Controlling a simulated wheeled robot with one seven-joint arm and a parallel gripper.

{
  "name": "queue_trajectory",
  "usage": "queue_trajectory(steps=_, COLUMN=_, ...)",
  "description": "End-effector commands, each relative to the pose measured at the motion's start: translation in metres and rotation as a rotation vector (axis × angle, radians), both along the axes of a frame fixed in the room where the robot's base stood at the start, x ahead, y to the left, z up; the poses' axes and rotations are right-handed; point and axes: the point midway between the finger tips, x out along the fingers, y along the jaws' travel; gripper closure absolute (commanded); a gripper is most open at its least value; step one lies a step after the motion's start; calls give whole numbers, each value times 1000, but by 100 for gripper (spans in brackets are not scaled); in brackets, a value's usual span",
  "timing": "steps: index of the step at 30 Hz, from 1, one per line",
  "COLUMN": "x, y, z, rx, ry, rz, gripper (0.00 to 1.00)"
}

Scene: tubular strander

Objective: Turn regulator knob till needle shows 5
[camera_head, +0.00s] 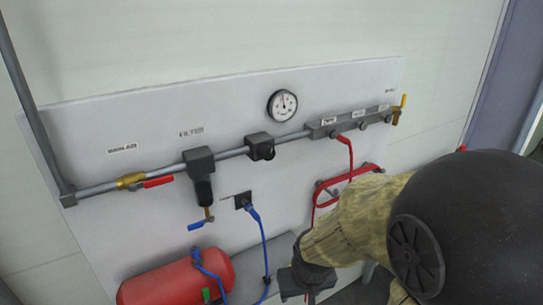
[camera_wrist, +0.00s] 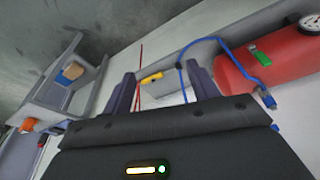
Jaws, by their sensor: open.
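The round white gauge (camera_head: 282,105) is on the wall panel above the pipe. Its dark needle looks roughly upward, but the numbers are too small to read. The dark regulator block (camera_head: 257,146) sits on the pipe below and left of the gauge; a black knob-like part (camera_head: 268,154) shows at its lower right. My gripper (camera_head: 303,283) is low in the head view, well below the regulator and apart from it. In the wrist view my gripper (camera_wrist: 163,88) is open, with nothing held between its fingers. The regulator is not recognisable in the wrist view.
A blue hose (camera_head: 263,238), a red hose reel (camera_head: 345,181) and a filter (camera_head: 202,175) with a blue-handled valve are nearby.

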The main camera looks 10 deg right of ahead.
Motion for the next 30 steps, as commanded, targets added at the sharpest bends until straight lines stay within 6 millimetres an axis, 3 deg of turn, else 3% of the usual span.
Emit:
queue_trajectory(steps=8, x=63, y=-38, z=24, rx=-66, ry=-334, rz=10, gripper=41)
queue_trajectory(steps=12, x=100, y=-57, z=53, rx=-88, ry=-576, rz=48, gripper=41)
queue_trajectory(steps=16, x=123, y=-65, z=86, rx=-78, ry=-789, rz=105, gripper=41)
queue_trajectory(steps=24, x=134, y=-60, z=153, rx=25, ry=-1174, rz=268, gripper=41)
queue_trajectory(steps=30, x=126, y=-51, z=179, rx=99, ry=-1306, rz=347, gripper=41)
